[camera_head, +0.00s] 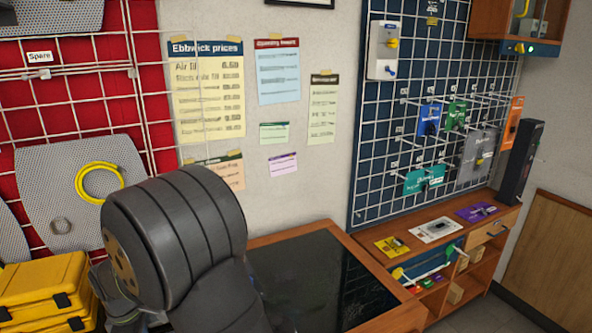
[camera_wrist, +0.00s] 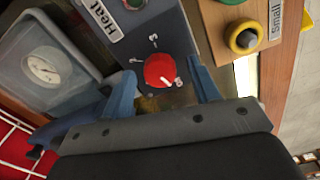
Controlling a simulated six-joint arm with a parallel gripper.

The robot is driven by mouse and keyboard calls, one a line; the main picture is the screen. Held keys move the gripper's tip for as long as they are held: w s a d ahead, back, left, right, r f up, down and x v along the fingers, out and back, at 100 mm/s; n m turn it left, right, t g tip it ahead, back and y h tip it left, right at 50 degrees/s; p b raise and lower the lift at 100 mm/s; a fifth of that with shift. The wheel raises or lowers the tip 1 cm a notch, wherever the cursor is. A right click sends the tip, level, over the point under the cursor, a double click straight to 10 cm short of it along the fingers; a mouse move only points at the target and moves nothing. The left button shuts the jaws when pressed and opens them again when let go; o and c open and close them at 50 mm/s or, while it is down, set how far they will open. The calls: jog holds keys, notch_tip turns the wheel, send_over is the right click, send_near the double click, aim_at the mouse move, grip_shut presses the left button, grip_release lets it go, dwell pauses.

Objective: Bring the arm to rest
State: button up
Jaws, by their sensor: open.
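My gripper (camera_wrist: 160,74) shows in the wrist view, with its two blue fingers spread apart and open. A red knob (camera_wrist: 158,68) with a white pointer mark lies in line with the gap between the fingers, on a dark grey panel (camera_wrist: 172,28). I cannot tell whether either finger touches the knob. In the head view, the dark rounded links of my own arm fill the lower left middle; my gripper is hidden there.
The head view shows yellow cases (camera_head: 40,290), a dark bench top (camera_head: 315,270) and a pegboard grid (camera_head: 390,150).

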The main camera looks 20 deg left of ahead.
jog(key=m, duration=1.2)
jog(key=shift+m, duration=1.6)
jog(key=n, duration=0.4)
jog(key=shift+n, duration=0.3)
jog(key=n, duration=0.4)
jog(key=shift+n, duration=0.4)
